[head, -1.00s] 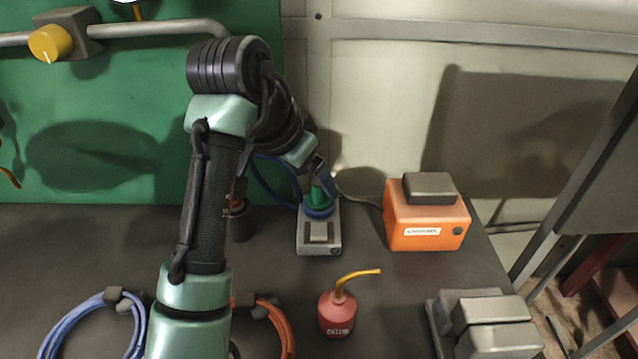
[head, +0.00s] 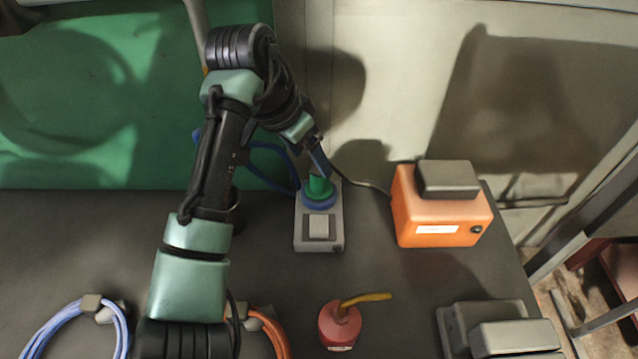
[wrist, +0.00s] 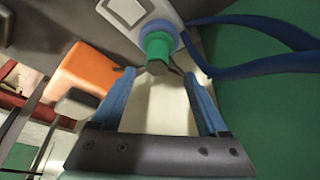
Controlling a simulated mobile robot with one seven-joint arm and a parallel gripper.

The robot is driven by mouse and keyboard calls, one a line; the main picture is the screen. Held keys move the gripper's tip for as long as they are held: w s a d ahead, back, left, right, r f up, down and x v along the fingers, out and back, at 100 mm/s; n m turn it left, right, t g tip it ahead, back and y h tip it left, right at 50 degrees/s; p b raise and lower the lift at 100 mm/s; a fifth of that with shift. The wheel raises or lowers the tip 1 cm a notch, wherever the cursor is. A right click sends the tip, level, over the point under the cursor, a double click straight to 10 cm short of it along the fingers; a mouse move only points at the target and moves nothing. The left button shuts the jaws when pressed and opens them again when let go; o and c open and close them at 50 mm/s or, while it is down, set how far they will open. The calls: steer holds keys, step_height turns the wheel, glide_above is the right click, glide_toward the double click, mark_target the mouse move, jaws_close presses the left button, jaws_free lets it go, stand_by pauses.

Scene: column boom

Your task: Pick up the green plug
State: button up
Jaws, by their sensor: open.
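The green plug (head: 318,187) stands in a blue ring on a small grey box (head: 318,244). In the wrist view the plug (wrist: 157,46) shows ahead of my gripper, near the top middle. My gripper (head: 322,170) is open, with its two blue fingers spread. In the wrist view the fingertips of my gripper (wrist: 165,70) lie to either side of the line to the plug, with nothing held between them. In the head view one blue finger shows just above the plug. Whether it touches cannot be told.
A blue cable (head: 265,150) runs from the grey box to the left. An orange box (head: 440,217) with a dark block on top stands right. A red bottle (head: 339,328) with a yellow spout stands in front. Coiled cables lie front left.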

mark_target(319, 181)
steer(key=shift+d+x, duration=0.2)
steer(key=shift+x, duration=2.55)
steer(key=shift+s+r, duration=0.1)
jaws_close()
